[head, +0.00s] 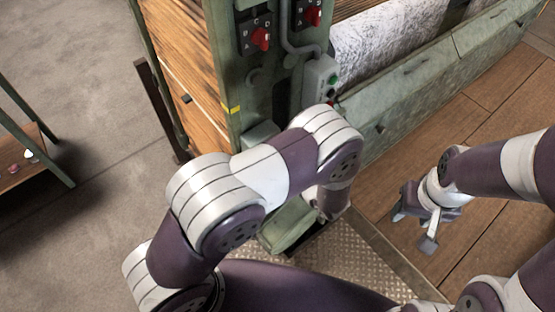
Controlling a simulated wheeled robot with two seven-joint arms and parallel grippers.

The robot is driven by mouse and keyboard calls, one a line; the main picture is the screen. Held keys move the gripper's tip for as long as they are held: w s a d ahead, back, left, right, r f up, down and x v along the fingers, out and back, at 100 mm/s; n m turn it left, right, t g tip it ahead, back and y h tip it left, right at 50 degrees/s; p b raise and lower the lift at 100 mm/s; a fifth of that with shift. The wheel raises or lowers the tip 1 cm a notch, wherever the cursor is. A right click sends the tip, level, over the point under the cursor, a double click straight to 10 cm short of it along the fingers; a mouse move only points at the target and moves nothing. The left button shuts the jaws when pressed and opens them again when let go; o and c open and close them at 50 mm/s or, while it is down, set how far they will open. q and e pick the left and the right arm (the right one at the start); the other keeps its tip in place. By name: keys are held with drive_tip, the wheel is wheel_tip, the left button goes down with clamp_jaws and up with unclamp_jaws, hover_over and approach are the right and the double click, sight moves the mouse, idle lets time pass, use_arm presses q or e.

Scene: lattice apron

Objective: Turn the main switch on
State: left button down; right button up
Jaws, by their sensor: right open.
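Two red rotary switches on dark plates are mounted on the green machine post: a lower left one (262,38) and an upper right one (313,16). I cannot tell which is the main switch, and their markings are too small to read fully. My right gripper (414,228) is open and empty over the wooden floor at the right, well below and apart from the switches. My left arm reaches across the middle, in front of the post's foot. Its wrist end points down there, and its gripper is too hidden to make out clearly.
A grey button box (321,82) with green and red buttons hangs on the post, fed by a conduit. A low shelf (22,158) stands at far left. Wooden floor (485,100) at right is clear.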

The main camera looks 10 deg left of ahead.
idle(0.3)
use_arm(q)
drive_tip(key=c, duration=1.1)
unclamp_jaws()
drive_tip(key=shift+c, duration=0.2)
drive_tip(key=b+v, duration=0.1)
drive_tip(key=v, duration=1.1)
drive_tip(key=shift+s+d+r, duration=0.15)
drive_tip(key=shift+d+r, duration=0.05)
drive_tip(key=shift+d, duration=0.1)
drive_tip(key=shift+f, duration=0.1)
